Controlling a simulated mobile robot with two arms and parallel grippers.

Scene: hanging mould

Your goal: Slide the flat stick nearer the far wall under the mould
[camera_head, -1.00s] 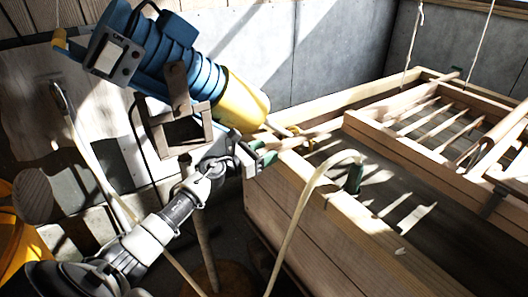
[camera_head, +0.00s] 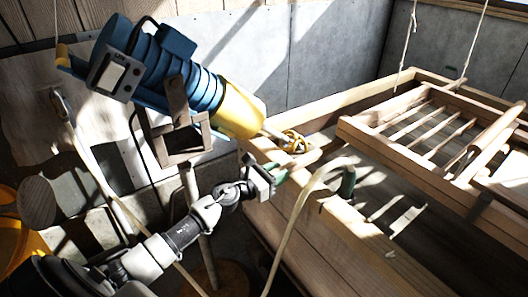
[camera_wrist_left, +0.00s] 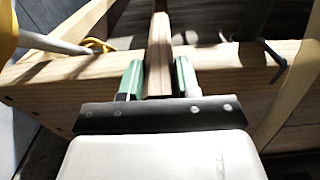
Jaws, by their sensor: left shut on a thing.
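The mould (camera_head: 343,130) is a pale wooden frame with several slats, hung on ropes over the wooden vat. My left gripper (camera_head: 277,175) is at the vat's left end, its green fingers at the rim. In the left wrist view the gripper (camera_wrist_left: 159,80) is shut on a flat wooden stick (camera_wrist_left: 160,45), which runs over the rim into the vat. In the head view the stick (camera_head: 309,158) points toward the mould's left corner. I cannot tell whether its far tip is under the mould. My right gripper is not in view.
A blue and yellow machine (camera_head: 205,88) stands left of the vat. A yellow coil (camera_head: 294,143) lies by its shaft, close to the stick. A grey wall (camera_head: 335,50) closes the back.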

